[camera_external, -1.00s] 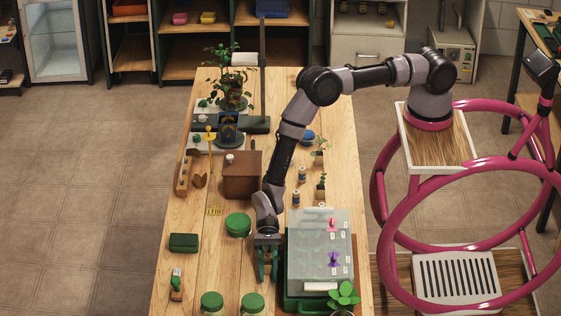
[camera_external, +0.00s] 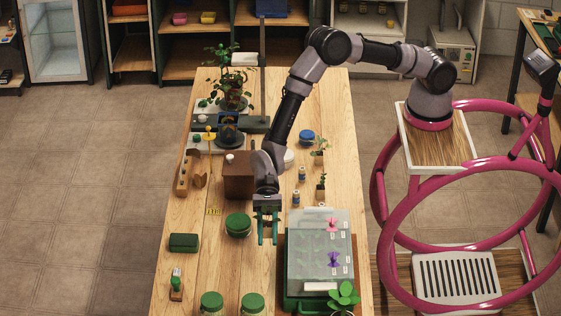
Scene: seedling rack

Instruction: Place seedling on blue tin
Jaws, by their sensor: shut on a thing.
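My gripper (camera_external: 267,231) is above the table, left of the clear-lidded tray box, its green fingers pointing down. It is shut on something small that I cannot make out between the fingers. A round blue tin (camera_external: 307,137) stands on the right half of the table, farther back, with nothing visible on it. Two small seedlings stand near the table's right side, one just in front of the tin (camera_external: 319,151) and one nearer the box (camera_external: 321,184). I cannot tell which seedling the task means.
The clear-lidded green box (camera_external: 320,255) has pink and purple flowers on top. Green-lidded jars (camera_external: 238,224), a brown box (camera_external: 238,180), small bottles (camera_external: 302,174) and a leafy plant (camera_external: 343,297) crowd the table.

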